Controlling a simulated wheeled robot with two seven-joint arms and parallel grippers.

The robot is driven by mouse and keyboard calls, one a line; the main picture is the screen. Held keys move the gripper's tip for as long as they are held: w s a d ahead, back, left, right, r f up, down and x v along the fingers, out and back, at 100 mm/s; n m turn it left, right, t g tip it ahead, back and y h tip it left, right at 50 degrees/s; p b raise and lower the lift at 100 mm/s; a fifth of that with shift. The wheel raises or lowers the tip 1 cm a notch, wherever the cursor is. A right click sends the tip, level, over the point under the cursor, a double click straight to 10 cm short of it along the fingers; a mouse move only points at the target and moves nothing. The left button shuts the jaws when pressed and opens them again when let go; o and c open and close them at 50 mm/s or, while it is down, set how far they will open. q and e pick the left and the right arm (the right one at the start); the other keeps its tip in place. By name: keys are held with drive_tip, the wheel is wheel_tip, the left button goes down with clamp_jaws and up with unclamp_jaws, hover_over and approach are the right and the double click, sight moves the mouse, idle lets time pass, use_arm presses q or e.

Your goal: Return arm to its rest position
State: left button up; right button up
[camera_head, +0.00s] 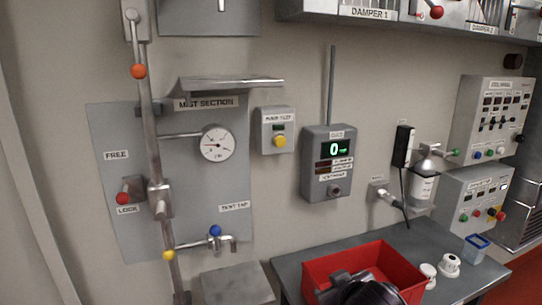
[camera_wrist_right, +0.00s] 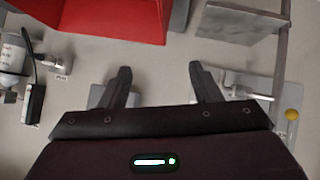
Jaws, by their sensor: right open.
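My right gripper (camera_wrist_right: 160,72) shows in the right wrist view with its two dark fingers spread apart and nothing between them. In the head view a dark part of my right arm and gripper (camera_head: 358,289) shows at the bottom edge, in front of the red bin (camera_head: 349,258). It hides part of the bin's inside. The wrist view, turned upside down, shows the red bin (camera_wrist_right: 120,15) at the top, apart from the fingers. My left gripper is not in view.
A grey table (camera_head: 420,240) carries the bin, white knobs (camera_head: 449,265) and a blue-rimmed container (camera_head: 477,247). A valve pipe (camera_head: 153,130) with coloured knobs and a gauge (camera_head: 218,144) stand at the left wall. A grey box top (camera_head: 236,284) lies below. A dispenser bottle (camera_head: 423,187) hangs right.

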drive_tip(key=s+d+f+m+g, duration=0.1)
drive_tip(key=s+d+f+g, duration=0.1)
drive_tip(key=s+f, duration=0.45)
drive_tip(key=s+d+f+m+g+h, duration=0.1)
drive_tip(key=s+d+f+g, duration=0.15)
drive_tip(key=s, duration=0.75)
drive_tip(key=s+d+f+m+g, duration=0.1)
drive_tip(key=s+f+g, duration=0.1)
drive_tip(key=s+f, duration=0.45)
wheel_tip(320, 180, down, 27)
drive_tip(key=s+g, duration=0.2)
drive_tip(key=s+d+f+b, duration=0.1)
drive_tip(key=s+d+f, duration=0.1)
drive_tip(key=s+f, duration=0.8)
drive_tip(key=s+d+f, duration=0.1)
drive_tip(key=s+f, duration=0.9)
drive_tip(key=f, duration=0.1)
drive_tip(key=shift+s+d+g+b, duration=0.35)
drive_tip(key=shift+d+g, duration=0.05)
drive_tip(key=shift+g, duration=0.05)
